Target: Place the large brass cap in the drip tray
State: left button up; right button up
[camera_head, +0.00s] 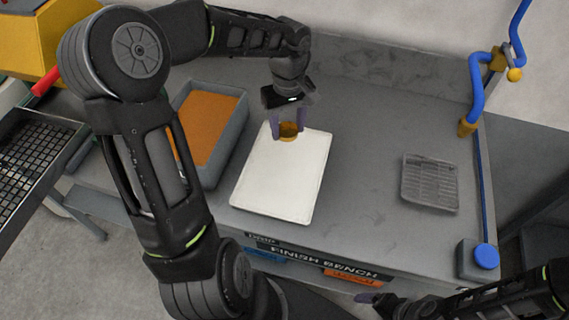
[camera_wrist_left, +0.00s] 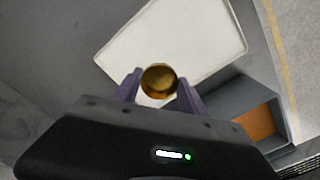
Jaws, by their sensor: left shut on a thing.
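The large brass cap (camera_head: 288,131) is a round, golden-brown piece between the purple fingers of my left gripper (camera_head: 289,124). My left gripper is shut on it, at the far edge of the white board. The cap also shows in the left wrist view (camera_wrist_left: 159,81), between the two fingertips. I cannot tell whether it touches the board. The drip tray (camera_head: 430,183) is probably the grey, slotted tray on the right of the bench; it looks empty. My right gripper (camera_head: 378,302) shows only in part at the bottom; its jaw state is unclear.
A white board (camera_head: 278,185) lies mid-bench. A grey bin (camera_head: 238,140) with an orange inside stands left of it. Blue pipework (camera_head: 476,90) and a blue-capped post (camera_head: 485,257) line the right edge. The bench between board and slotted tray is clear.

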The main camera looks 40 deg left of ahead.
pick_arm(q)
send_over(288, 160)
jog(key=shift+a+f, duration=0.1)
jog(key=shift+f, duration=3)
jog(key=shift+f+b, duration=0.3)
jog(key=shift+f, duration=1.6)
jog(key=o, duration=1.4)
jog(key=shift+f, duration=0.1)
